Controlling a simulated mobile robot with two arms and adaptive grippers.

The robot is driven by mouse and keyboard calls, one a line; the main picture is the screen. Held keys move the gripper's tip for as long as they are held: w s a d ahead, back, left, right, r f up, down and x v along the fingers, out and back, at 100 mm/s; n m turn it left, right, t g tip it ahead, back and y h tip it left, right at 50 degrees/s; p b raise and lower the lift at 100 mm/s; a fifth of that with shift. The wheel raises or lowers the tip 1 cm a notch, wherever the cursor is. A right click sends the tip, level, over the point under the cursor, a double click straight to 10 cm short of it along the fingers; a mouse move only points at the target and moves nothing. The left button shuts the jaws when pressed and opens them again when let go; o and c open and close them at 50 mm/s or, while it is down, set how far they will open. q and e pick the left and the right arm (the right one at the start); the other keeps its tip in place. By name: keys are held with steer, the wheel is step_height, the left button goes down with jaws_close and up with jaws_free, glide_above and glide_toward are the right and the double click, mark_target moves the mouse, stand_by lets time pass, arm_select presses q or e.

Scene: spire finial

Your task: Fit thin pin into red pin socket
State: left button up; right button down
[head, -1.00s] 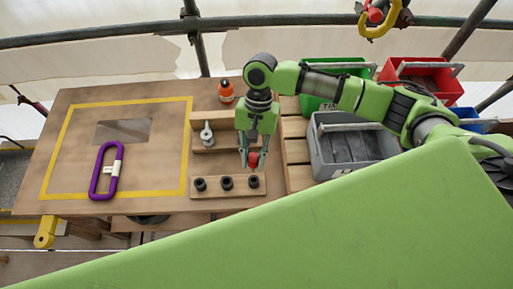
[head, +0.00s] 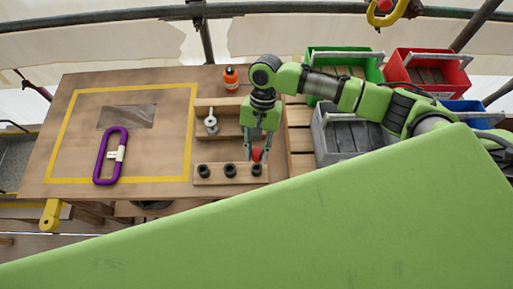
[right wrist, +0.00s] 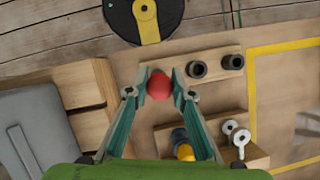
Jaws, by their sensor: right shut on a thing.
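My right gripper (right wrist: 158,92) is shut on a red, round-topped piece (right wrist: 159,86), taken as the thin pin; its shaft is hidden. In the head view the red top (head: 257,155) sits between the fingertips, just above the right-hand black socket (head: 257,170) of a wooden strip (head: 217,180). The strip bears three black sockets in a row; none looks red. In the right wrist view the red top covers that end socket, while the other two (right wrist: 196,69) show empty. I cannot tell whether the pin's tip is inside the socket. My left gripper is out of view.
Behind the strip, a wooden holder (head: 224,134) bears a grey metal piece (head: 211,121). A purple link (head: 111,157) lies left on the table. An orange bottle (head: 231,78) stands behind; a grey bin (head: 345,137) stands right. The table's middle is clear.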

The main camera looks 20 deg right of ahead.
steer(key=shift+f, duration=0.85)
steer(key=shift+p, duration=0.45)
stand_by(0.8)
steer(key=shift+p, duration=0.55)
stand_by(0.4)
steer(key=shift+f+b, duration=1)
steer(key=shift+f, duration=1.5)
steer(key=c, duration=1.7)
jaws_free()
